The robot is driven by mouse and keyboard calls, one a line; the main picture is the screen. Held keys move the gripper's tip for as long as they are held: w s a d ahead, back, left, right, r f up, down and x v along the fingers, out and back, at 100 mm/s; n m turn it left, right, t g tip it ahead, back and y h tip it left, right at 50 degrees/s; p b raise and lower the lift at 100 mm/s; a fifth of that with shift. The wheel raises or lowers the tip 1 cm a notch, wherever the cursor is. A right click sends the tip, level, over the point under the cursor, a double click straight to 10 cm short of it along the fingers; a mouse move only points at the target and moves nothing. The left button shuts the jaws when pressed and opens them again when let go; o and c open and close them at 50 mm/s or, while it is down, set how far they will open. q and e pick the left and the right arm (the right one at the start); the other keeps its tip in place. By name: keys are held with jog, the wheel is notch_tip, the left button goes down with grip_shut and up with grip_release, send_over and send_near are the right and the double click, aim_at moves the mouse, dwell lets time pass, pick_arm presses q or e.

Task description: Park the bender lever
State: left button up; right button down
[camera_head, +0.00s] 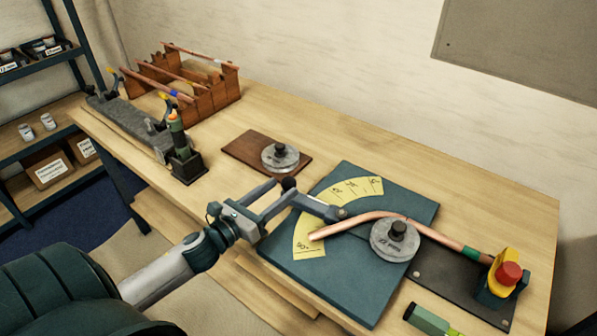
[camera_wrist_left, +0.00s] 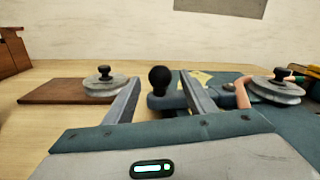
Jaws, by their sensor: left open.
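The bender lever (camera_head: 322,207) is a dark grey bar with a black ball knob (camera_head: 289,184) at its free end. It lies over the teal bender plate (camera_head: 345,285) and its yellow angle scale (camera_head: 308,236). My left gripper (camera_head: 284,193) is open, its fingers reaching to either side of the knob. In the left wrist view the knob (camera_wrist_left: 159,79) stands between the two fingers, with no clear contact. A copper tube (camera_head: 350,222) curves past the round grey former (camera_head: 395,240) on the plate. My right gripper is not in view.
A yellow clamp with a red knob (camera_head: 509,273) stands at the tube's right end. A spare former (camera_head: 280,156) sits on a brown board behind the lever. A wooden tube rack (camera_head: 205,98) and a torch (camera_head: 180,140) stand at the back left. A green-ended tool (camera_head: 428,319) lies in front.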

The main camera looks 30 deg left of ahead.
pick_arm(q)
jog(key=shift+w+d+p, duration=0.2)
jog(key=shift+w+p, duration=0.2)
jog(key=shift+w, duration=0.95)
jog(key=shift+w+d+p, duration=0.25)
jog(key=shift+w+p, duration=0.15)
jog(key=shift+w, duration=1)
jog(key=shift+w+d+p, duration=0.2)
jog(key=shift+w+p, duration=0.2)
jog(key=shift+w, duration=0.95)
grip_shut()
